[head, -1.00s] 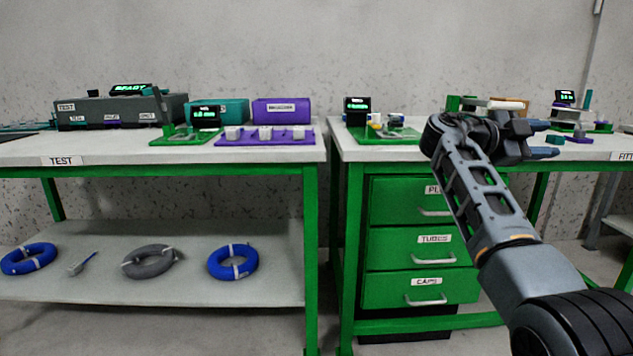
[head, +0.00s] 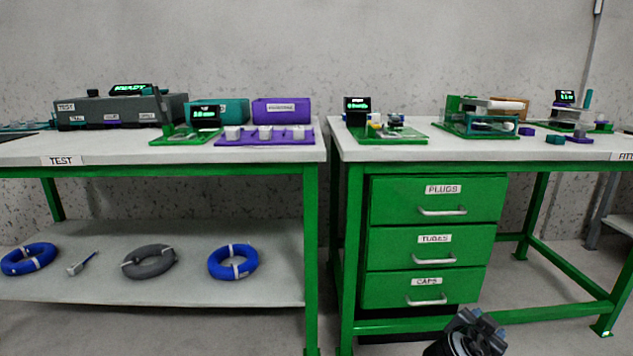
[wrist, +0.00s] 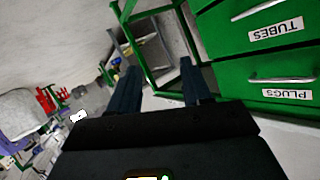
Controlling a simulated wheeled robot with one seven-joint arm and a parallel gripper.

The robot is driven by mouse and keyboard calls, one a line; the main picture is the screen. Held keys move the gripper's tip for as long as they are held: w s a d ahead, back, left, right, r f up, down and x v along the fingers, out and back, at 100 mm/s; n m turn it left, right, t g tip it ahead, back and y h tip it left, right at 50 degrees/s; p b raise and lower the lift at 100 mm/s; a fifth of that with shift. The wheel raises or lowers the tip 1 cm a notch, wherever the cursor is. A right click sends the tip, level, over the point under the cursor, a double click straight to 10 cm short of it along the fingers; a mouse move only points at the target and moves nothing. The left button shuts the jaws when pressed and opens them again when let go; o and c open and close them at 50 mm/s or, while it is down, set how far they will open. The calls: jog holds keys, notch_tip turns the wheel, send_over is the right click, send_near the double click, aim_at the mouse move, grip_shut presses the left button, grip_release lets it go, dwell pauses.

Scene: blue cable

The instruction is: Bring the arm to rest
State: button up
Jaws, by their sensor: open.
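My gripper (wrist: 158,85) shows in the wrist view with its two dark fingers apart and nothing between them. In the head view only a dark part of my arm's end shows at the bottom edge, below the drawers and in front of the right bench; the fingertips cannot be made out there. Two blue cable coils (head: 233,262) (head: 29,259) and a grey coil (head: 149,262) lie on the lower shelf of the left bench, well away from my arm.
The left bench (head: 100,152) carries a test box (head: 120,110) and purple fixtures. The right bench (head: 440,153) carries several small stations. Its green drawer unit (head: 434,240) is closed and stands near my arm. Floor shows between the benches.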

jog(key=s+a+f+n+t+y, duration=0.1)
jog(key=s+a+f+n+y, duration=0.25)
jog(key=s+f, duration=0.45)
jog(key=s+a+f+n+t+y, duration=0.1)
jog(key=s+a+f+n+y, duration=0.25)
jog(key=s, duration=0.85)
jog(key=s+a+r+n+t+y, duration=0.1)
jog(key=s+a+r+n, duration=0.2)
jog(key=s, duration=0.8)
jog(key=s+a+r+n+t+y, duration=0.1)
jog(key=s+a+r+y, duration=0.2)
jog(key=s, duration=0.8)
jog(key=s+r+n+t, duration=0.1)
jog(key=s+r, duration=0.4)
jog(key=r, duration=0.2)
jog(key=s+r+n+t, duration=0.1)
jog(key=s+r, duration=0.4)
jog(key=r, duration=0.3)
notch_tip(320, 180, up, 32)
jog(key=p, duration=3.2)
jog(key=shift+w+f+h, duration=0.15)
jog(key=shift+w+h, duration=0.2)
jog(key=shift+h, duration=0.05)
jog(key=shift+a, duration=0.1)
